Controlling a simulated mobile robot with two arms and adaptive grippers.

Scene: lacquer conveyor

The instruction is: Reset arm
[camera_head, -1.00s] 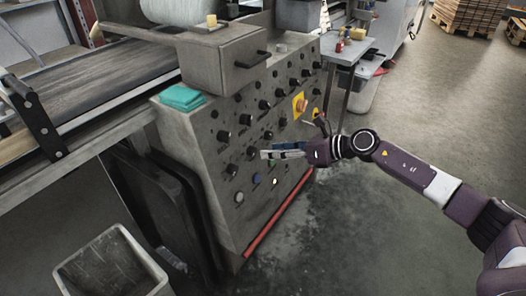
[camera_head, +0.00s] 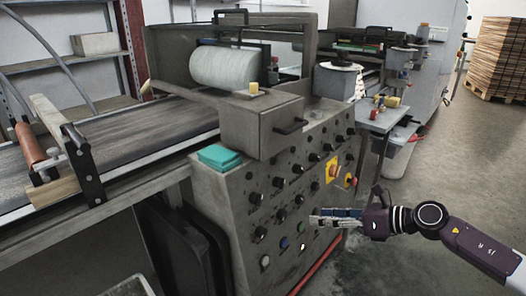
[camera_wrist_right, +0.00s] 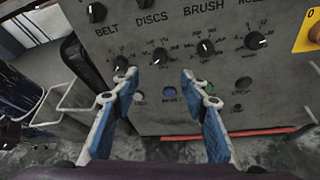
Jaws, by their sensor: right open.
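My right gripper (camera_head: 318,217) reaches in from the right in the head view, in front of the lower part of the grey control panel (camera_head: 262,190). In the right wrist view the right gripper (camera_wrist_right: 158,80) is open, with its two blue-padded fingers apart and nothing between them. The panel (camera_wrist_right: 180,75) lies beyond the fingertips, with black knobs labelled BELT, DISCS and BRUSH above and small buttons behind. I cannot tell whether the fingertips touch it. My left gripper is not in view.
A conveyor belt (camera_head: 105,150) runs at the left. A teal cloth stack (camera_head: 219,157) lies on the panel's top. A yellow switch plate (camera_head: 333,168) is on the panel's right. A side table (camera_head: 385,118) stands beyond. Open floor lies at the right.

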